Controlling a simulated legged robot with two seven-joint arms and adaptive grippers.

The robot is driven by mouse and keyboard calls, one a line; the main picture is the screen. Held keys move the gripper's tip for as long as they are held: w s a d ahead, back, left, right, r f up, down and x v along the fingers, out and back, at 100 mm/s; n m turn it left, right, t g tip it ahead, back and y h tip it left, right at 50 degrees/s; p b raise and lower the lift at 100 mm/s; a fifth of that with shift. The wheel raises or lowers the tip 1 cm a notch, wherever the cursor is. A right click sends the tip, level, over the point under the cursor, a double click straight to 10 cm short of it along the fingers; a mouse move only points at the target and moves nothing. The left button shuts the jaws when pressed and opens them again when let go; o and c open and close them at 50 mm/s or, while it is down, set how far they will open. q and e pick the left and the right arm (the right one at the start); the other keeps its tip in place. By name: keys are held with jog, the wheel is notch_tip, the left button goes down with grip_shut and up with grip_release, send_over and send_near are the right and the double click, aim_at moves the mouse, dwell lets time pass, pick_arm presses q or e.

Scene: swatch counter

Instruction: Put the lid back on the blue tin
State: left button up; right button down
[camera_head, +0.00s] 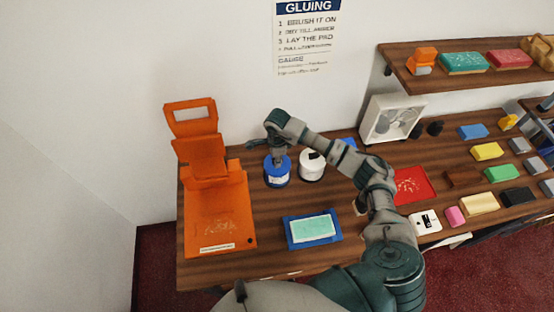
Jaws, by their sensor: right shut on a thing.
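The blue tin (277,180) with a white label band stands upright on the wooden counter, right of the orange stand. My right gripper (279,156) reaches in from the right and points down over the top of the tin. It is shut on what looks like the tin's lid, at the tin's top. The fingers cover much of the lid, and I cannot tell whether it is seated or just above the rim. My left gripper is not in view.
A white jar (311,168) with a black mark stands close right of the tin. An orange stand (215,215) is at the left. A blue tray (312,241) with a pale green pad lies in front. A white fan box (391,119) and colored blocks are at right.

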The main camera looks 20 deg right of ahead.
jog(key=c, duration=0.5)
grip_release()
jog(key=shift+r+p, duration=1.95)
jog(key=shift+r, duration=1.6)
grip_shut()
